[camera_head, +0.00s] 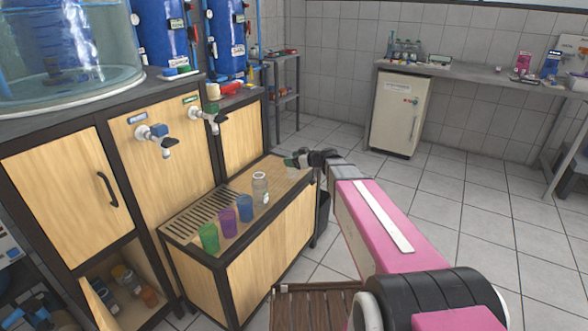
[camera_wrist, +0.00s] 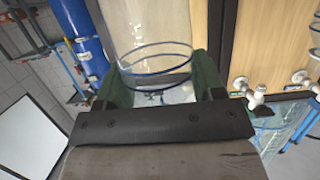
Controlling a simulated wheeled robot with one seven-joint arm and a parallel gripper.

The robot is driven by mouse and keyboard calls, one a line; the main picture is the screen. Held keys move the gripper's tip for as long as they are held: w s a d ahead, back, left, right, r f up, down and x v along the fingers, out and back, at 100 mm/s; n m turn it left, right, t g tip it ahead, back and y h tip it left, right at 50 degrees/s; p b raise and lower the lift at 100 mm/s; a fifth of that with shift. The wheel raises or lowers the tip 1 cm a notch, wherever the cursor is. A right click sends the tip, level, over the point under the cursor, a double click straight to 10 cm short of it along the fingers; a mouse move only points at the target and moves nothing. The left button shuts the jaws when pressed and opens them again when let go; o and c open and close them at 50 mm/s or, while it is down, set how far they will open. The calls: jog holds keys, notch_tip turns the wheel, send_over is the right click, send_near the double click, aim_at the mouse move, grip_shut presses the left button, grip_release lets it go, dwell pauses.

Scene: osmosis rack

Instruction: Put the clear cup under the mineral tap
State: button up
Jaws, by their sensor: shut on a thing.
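My gripper (camera_head: 298,160) is shut on a clear cup, held near the far right end of the wooden counter. In the wrist view the clear cup (camera_wrist: 155,58), with a bluish rim, sits between the two green fingers (camera_wrist: 158,88). In the head view the cup is small and hard to make out. Two taps are on the wooden cabinet to the left: one under a blue label (camera_head: 152,135) and one under a green label (camera_head: 204,115). The label words are too small to read surely. Both taps are apart from the cup.
On the counter (camera_head: 283,178) stand a green cup (camera_head: 209,238), a purple cup (camera_head: 227,222), a blue cup (camera_head: 245,208) and a clear jar (camera_head: 260,188). A slatted drain grate (camera_head: 200,215) lies below the taps. Blue filter cylinders (camera_head: 227,30) stand above.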

jog(key=shift+w+d+f, duration=0.1)
jog(key=shift+d+f, duration=0.15)
jog(key=shift+f, duration=1.9)
jog(key=shift+f, duration=0.1)
jog(key=o, duration=0.9)
